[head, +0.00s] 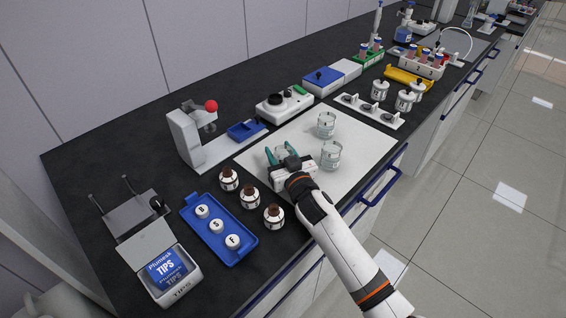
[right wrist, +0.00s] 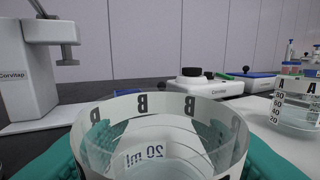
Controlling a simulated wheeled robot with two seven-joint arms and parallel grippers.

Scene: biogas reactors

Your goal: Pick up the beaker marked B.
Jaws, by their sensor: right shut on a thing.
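The clear beaker marked B (right wrist: 150,105) fills the lower part of the right wrist view, with B's around its white rim band and "20 ml" on its wall. My right gripper (head: 282,156) has its teal fingers on either side of this beaker and is shut on it, above the white mat (head: 365,140). I cannot tell whether the beaker touches the mat. Another beaker, marked A (right wrist: 296,108), stands to the right in the wrist view. In the head view, two other clear beakers (head: 326,125) (head: 331,156) stand on the mat. My left gripper is not in view.
Brown bottles (head: 250,197) and a blue tray (head: 238,243) with white-lidded jars stand left of my right gripper. A grey stand with a red knob (head: 211,106) and a white device with a black knob (head: 284,103) stand behind. The mat's right part is clear.

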